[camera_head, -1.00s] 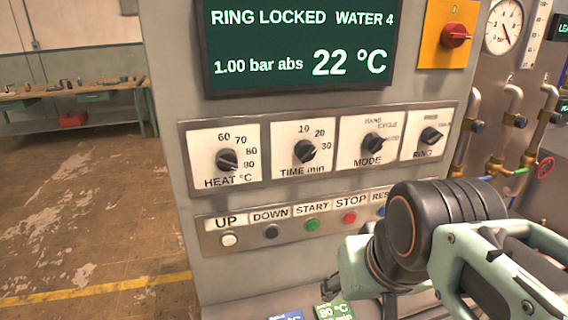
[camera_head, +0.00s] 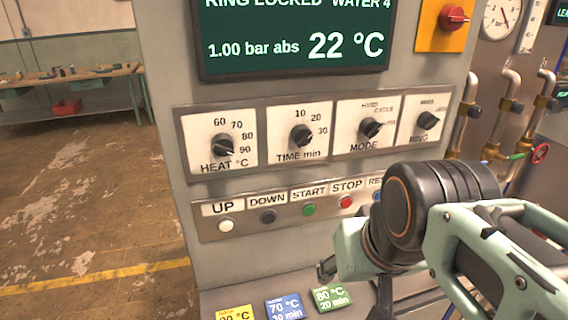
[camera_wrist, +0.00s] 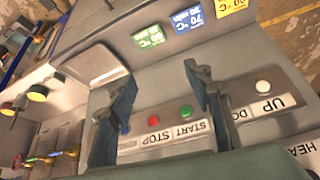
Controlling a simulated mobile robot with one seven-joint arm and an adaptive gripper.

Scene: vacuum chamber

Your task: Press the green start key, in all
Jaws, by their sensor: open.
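The green start key (camera_head: 309,210) is a small round button under the START label, in the lower key row of the grey panel. It also shows in the wrist view (camera_wrist: 186,111), between the two fingers as seen there. The red stop key (camera_head: 346,202) is just right of it in the head view. My gripper (camera_wrist: 160,95) is open and empty, its dark fingers apart. In the head view it is below and right of the start key, partly hidden by my wrist. I see no contact with any key.
A white up key (camera_head: 226,226) and a dark down key (camera_head: 268,216) are left of start. Dials, including the heat dial (camera_head: 223,146), sit above. The screen (camera_head: 290,45) reads 22 °C. Coloured cards, one blue (camera_head: 285,306), lie below the keys. Pipes are at right.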

